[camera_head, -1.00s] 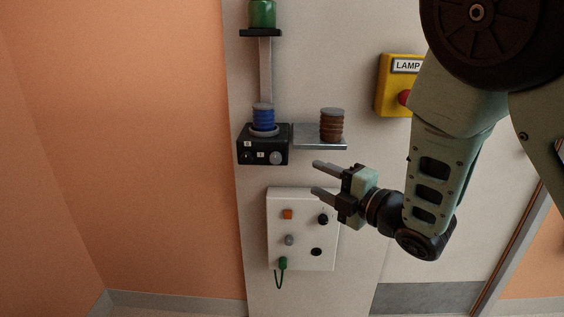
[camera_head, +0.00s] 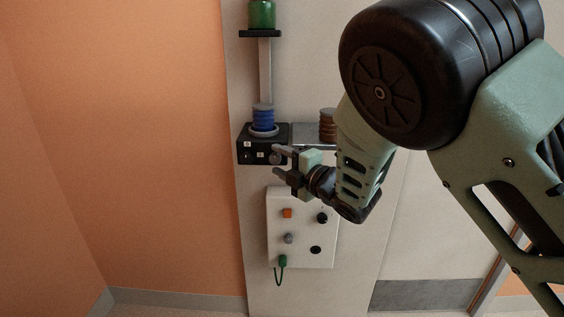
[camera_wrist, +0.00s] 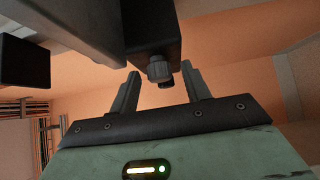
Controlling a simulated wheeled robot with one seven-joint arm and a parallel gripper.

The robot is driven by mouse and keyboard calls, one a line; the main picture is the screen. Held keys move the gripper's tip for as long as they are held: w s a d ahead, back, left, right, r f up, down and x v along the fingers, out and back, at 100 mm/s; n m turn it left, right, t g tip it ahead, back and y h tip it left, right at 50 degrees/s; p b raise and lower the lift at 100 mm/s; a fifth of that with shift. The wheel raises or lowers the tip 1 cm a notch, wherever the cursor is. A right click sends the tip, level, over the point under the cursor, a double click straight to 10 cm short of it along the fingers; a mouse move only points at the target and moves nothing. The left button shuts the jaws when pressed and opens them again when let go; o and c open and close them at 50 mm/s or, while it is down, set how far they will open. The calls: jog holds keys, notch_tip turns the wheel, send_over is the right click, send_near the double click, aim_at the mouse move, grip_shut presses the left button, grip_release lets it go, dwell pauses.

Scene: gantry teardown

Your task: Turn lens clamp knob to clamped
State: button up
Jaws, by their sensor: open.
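The black clamp box (camera_head: 250,151) is fixed to the wall panel, with two small white marks on its front. A blue ribbed lens (camera_head: 263,118) stands upright on it. The grey round knob (camera_head: 275,158) is on the right of the box's front. In the wrist view the knob (camera_wrist: 158,69) shows between my two fingers, with a gap to each side. My gripper (camera_head: 276,161) is open, its fingertips pointing left at the knob. It also shows in the wrist view (camera_wrist: 160,80). I cannot tell whether a finger touches the knob. The knob's pointer setting is not readable.
A shelf with a brown ribbed lens (camera_head: 327,123) adjoins the box's right side, partly behind my arm. A white control panel (camera_head: 276,243) with buttons, knobs and a green plug sits just below. A green jar (camera_head: 262,14) stands above. Orange wall at left is clear.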

jog(key=c, duration=1)
